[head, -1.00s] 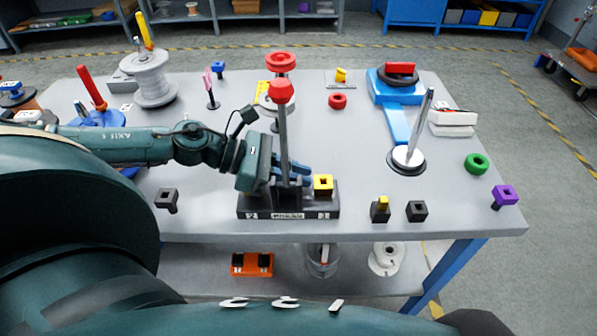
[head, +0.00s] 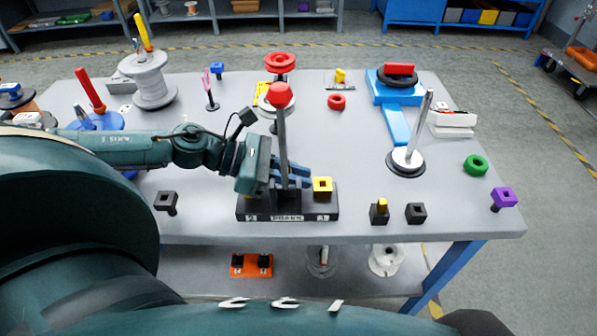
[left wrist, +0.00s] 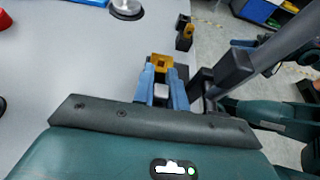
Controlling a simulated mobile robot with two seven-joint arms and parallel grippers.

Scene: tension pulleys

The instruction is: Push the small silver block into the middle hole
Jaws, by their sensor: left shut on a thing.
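The dark base (head: 288,215) stands near the table's front edge, with white labels on its front and a tall dark lever (head: 283,140) with a red knob rising from it. A yellow square piece with a hole (head: 322,186) sits on its right end and also shows in the left wrist view (left wrist: 161,62). My left gripper (head: 300,172) reaches over the base from the left, beside the lever. In the left wrist view its blue fingers (left wrist: 163,82) are shut on the small silver block (left wrist: 162,91). The middle hole is hidden by the gripper and lever. My right gripper is not in view.
Two black blocks, one with a yellow top (head: 380,212) and one plain (head: 416,212), stand right of the base. Another black block (head: 166,201) is at left. A silver rod on a round base (head: 406,160) stands at right.

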